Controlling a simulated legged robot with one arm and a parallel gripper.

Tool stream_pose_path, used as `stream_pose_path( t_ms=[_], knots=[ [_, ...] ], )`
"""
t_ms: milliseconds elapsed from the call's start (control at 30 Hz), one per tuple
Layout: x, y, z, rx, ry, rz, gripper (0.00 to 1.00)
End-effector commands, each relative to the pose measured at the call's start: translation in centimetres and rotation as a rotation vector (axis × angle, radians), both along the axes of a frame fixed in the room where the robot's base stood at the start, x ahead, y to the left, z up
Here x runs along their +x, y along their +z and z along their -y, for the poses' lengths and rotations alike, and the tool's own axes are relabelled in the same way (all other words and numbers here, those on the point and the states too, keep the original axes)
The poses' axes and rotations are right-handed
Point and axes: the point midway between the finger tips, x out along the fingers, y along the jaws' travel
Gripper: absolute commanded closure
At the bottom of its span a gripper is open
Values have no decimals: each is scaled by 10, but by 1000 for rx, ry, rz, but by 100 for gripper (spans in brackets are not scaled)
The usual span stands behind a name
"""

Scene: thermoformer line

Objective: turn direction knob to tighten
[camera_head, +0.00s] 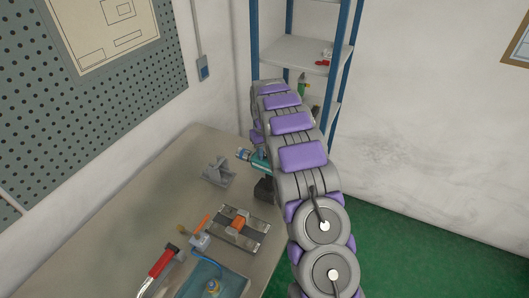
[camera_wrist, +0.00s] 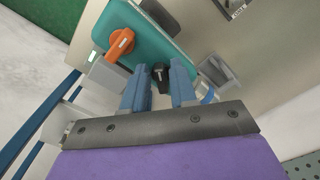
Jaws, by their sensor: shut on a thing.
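A teal device (camera_wrist: 165,30) shows at the top of the wrist view, with an orange knob (camera_wrist: 121,42) on its face at the left. A black knob with a pale pointer mark (camera_wrist: 160,74) is between the two blue fingers of my gripper (camera_wrist: 160,68). My gripper is shut on this black knob, one finger on each side. The orange knob is apart from the fingers, to their upper left. I cannot read any label telling which knob sets direction. In the head view the teal device (camera_head: 259,160) shows only partly beside my arm, which hides the knobs and my gripper.
The table (camera_head: 130,215) holds a grey bracket (camera_head: 218,172), a dark plate (camera_head: 237,228) with an orange part, a red-handled tool (camera_head: 160,263) and a blue tray (camera_head: 230,282). A blue-post shelf (camera_head: 293,52) stands behind. Green floor (camera_head: 420,240) lies at right.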

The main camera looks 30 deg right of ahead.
Motion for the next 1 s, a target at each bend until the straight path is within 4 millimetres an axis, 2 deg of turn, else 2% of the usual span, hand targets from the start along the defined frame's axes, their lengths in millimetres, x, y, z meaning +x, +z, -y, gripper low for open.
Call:
stream_pose_path(
  t_ms=[267, 300, 400, 767, 867, 1000],
  knots=[
    [1, 1, 0, -1, 0, 3, 100],
    [1, 1, 0, -1, 1, 3, 72],
    [1, 1, 0, -1, 1, 2, 63],
    [1, 6, 0, 0, 1, 1, 62],
    [1, 18, 0, 0, 1, 2, 62],
    [2, 47, 0, -1, 1, 6, 62]
  ],
)
